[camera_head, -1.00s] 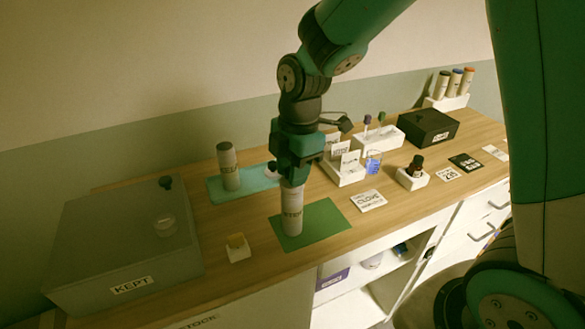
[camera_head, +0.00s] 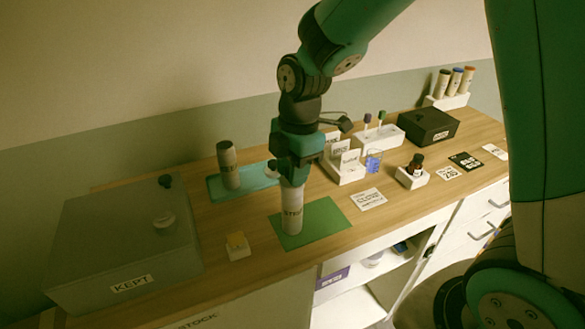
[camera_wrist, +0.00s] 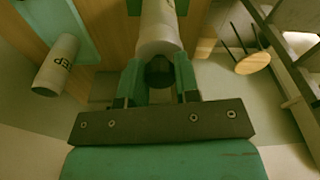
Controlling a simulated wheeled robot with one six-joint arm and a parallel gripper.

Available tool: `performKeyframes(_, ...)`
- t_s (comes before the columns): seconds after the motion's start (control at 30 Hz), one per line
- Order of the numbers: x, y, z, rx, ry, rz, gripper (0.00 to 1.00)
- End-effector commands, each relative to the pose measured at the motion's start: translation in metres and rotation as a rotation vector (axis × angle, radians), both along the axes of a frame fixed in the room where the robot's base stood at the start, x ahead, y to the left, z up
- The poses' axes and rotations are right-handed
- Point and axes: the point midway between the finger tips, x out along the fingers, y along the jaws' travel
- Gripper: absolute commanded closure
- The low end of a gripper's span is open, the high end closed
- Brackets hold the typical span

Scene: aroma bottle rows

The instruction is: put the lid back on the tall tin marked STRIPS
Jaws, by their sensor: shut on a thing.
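The tall white tin marked STRIPS (camera_head: 292,215) stands upright on a green mat (camera_head: 322,220); its lettering is only partly readable. My gripper (camera_head: 293,180) points straight down at the tin's top. In the wrist view, my gripper (camera_wrist: 160,82) has one finger on each side of a dark round piece (camera_wrist: 160,72) at the top end of the white tin (camera_wrist: 158,32). It is shut on this piece, which seems to be the lid. The fingers hide the lid in the head view, so I cannot tell whether it is fully seated.
Another tall tin (camera_head: 228,165) stands on a teal tray (camera_head: 215,192) behind and left. A grey KEPT box (camera_head: 90,245) and a small block with a yellow top (camera_head: 238,246) are at left. Card holders, a beaker (camera_head: 373,161) and a dark bottle (camera_head: 416,164) stand at right.

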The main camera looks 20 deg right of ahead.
Motion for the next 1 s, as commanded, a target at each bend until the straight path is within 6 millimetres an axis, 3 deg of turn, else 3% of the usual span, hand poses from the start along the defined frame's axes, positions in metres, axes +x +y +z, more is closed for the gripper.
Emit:
performKeyframes(0.4,0.0000,0.0000,-0.0004,0.000,0.000,0.000,0.92)
performKeyframes(0.43,0.0000,0.0000,-0.0004,0.000,0.000,0.000,0.66)
performKeyframes(0.53,0.0000,0.0000,-0.0004,0.000,0.000,0.000,0.43)
performKeyframes(0.73,0.0000,0.0000,-0.0004,0.000,0.000,0.000,0.41)
performKeyframes(0.87,0.0000,0.0001,-0.0005,0.000,0.000,0.000,0.15)
performKeyframes(1.0,0.0000,0.0001,-0.0005,0.000,0.000,0.000,0.15)
